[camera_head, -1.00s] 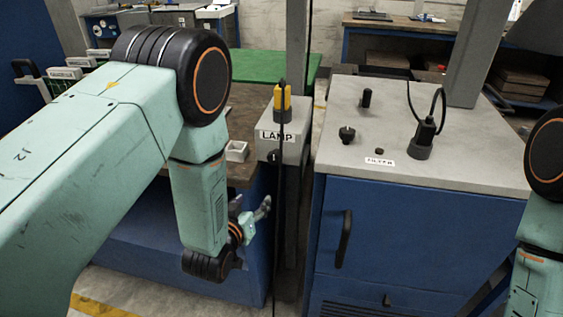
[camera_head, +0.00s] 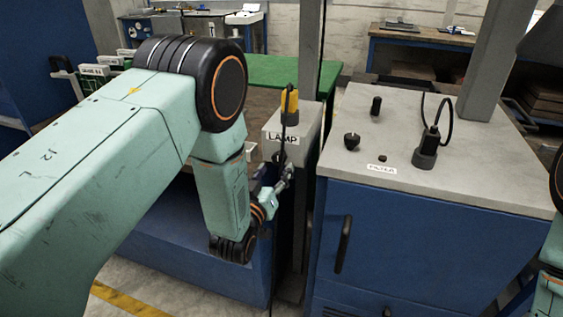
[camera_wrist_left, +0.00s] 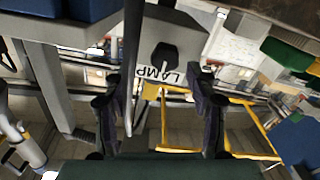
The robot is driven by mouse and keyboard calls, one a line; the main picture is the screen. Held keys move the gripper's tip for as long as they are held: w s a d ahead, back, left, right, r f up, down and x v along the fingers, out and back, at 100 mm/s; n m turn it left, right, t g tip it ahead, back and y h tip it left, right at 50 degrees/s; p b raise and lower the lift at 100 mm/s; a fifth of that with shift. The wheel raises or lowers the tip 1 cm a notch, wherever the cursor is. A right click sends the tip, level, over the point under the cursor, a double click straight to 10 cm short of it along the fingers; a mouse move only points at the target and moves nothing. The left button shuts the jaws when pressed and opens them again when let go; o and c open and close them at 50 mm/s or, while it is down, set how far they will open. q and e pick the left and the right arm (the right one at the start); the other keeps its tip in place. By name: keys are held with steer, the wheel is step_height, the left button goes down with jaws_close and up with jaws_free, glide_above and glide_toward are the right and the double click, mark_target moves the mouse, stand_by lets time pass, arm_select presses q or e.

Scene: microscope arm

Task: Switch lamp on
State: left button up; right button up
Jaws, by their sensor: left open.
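The grey lamp box (camera_head: 298,121) carries a white LAMP label (camera_head: 283,137) and stands on a post between the bench and the blue cabinet. A yellow and black plug (camera_head: 290,104) sits on top of it. In the left wrist view, the box shows a black rotary knob (camera_wrist_left: 164,55) above the label, which reads upside down. My left gripper (camera_head: 284,174) is just below the front of the box. In the left wrist view, its fingers (camera_wrist_left: 157,98) are apart, on either side of the label and short of the knob, with nothing between them. My right gripper is out of view.
A black cable hangs in front of the lamp box and passes close to my left gripper. The blue cabinet (camera_head: 420,240) stands right of it, with a FILTER label (camera_head: 381,169), knobs and a plugged cable on its grey top. A green mat (camera_head: 262,72) lies behind.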

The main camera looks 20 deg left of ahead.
mark_target(278, 161)
arm_select(q)
steer(key=w, duration=0.2)
steer(key=w+a, duration=0.1)
steer(key=w, duration=0.1)
steer(key=shift+w+a+f, duration=0.15)
steer(key=shift+w+a, duration=0.05)
steer(key=shift+w, duration=0.3)
steer(key=shift+d, duration=0.7)
steer(key=shift+a, duration=0.55)
steer(key=shift+c, duration=1.4)
steer(key=shift+d, duration=0.4)
steer(key=c, duration=0.5)
steer(key=shift+a, duration=0.2)
steer(key=c, duration=0.4)
steer(key=shift+d, duration=0.1)
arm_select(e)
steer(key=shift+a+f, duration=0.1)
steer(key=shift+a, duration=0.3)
